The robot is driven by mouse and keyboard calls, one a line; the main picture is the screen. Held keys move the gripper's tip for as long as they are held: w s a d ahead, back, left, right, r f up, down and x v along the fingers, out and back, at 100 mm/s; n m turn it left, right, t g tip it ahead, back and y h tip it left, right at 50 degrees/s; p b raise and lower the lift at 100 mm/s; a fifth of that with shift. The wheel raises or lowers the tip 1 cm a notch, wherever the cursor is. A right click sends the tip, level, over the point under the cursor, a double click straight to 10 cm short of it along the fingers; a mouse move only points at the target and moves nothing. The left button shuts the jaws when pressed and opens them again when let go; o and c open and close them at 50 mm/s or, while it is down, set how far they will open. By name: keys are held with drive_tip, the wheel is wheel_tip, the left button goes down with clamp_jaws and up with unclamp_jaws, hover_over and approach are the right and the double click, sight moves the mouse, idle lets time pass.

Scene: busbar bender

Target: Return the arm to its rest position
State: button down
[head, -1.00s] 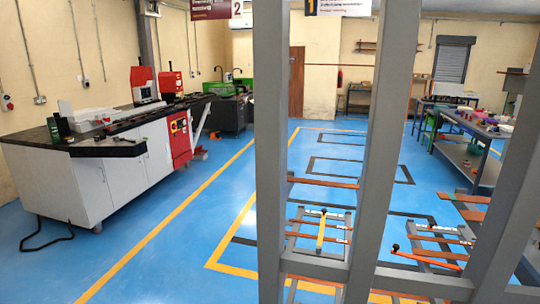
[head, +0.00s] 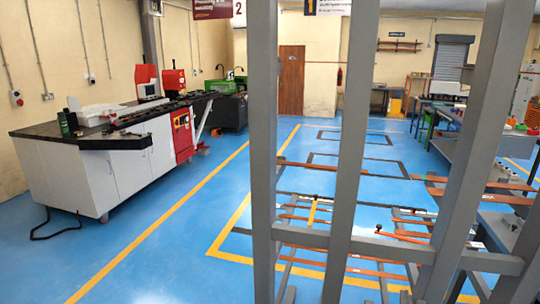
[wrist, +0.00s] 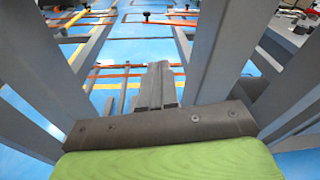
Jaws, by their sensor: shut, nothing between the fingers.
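My gripper (wrist: 159,72) shows in the wrist view as two grey fingers pressed together, pointing forward from a dark bar with screws. Nothing is between them. Grey upright posts stand close on both sides of it in that view, and I cannot tell whether anything touches. The floor and orange-brown bars show beyond the fingertips. In the head view neither my arm nor my gripper is visible.
A grey metal rack (head: 345,150) with slanting posts and a crossbar stands close in front. Flat orange-brown bars (head: 376,273) lie behind it. The bending machine bench (head: 95,180) is at left, a grey worktable (head: 465,150) at right. Blue floor (head: 165,240) between bench and rack is clear.

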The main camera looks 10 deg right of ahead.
drive_tip(key=w+a+r+n+t+y, duration=0.1)
drive_tip(key=w+a+r+n+y, duration=0.25)
drive_tip(key=a+n, duration=0.35)
drive_tip(key=w+a+r+n+t+y, duration=0.1)
drive_tip(key=w+a+r+n+y, duration=0.2)
drive_tip(key=a+n+y, duration=0.35)
drive_tip(key=s+a+r+n+g+y, duration=0.1)
drive_tip(key=s+a+r+n+g, duration=0.15)
drive_tip(key=a+n, duration=0.5)
drive_tip(key=s+a+r+n+g+y, duration=0.1)
drive_tip(key=a+r+n+g+y, duration=0.15)
drive_tip(key=a+n, duration=0.5)
drive_tip(key=s+a+r+n+g+h, duration=0.1)
drive_tip(key=s+a+r+n+g, duration=0.1)
drive_tip(key=s, duration=0.7)
drive_tip(key=s+a+r+n+g+h, duration=0.1)
drive_tip(key=s+r+n, duration=0.3)
drive_tip(key=s, duration=0.6)
drive_tip(key=s+a+r+n+g+h, duration=0.2)
drive_tip(key=s+n, duration=0.3)
drive_tip(key=s, duration=0.4)
drive_tip(key=shift+s+a+r+g+h, duration=0.3)
drive_tip(key=shift+s+a+r+h, duration=0.1)
drive_tip(key=shift+a+r+h, duration=0.1)
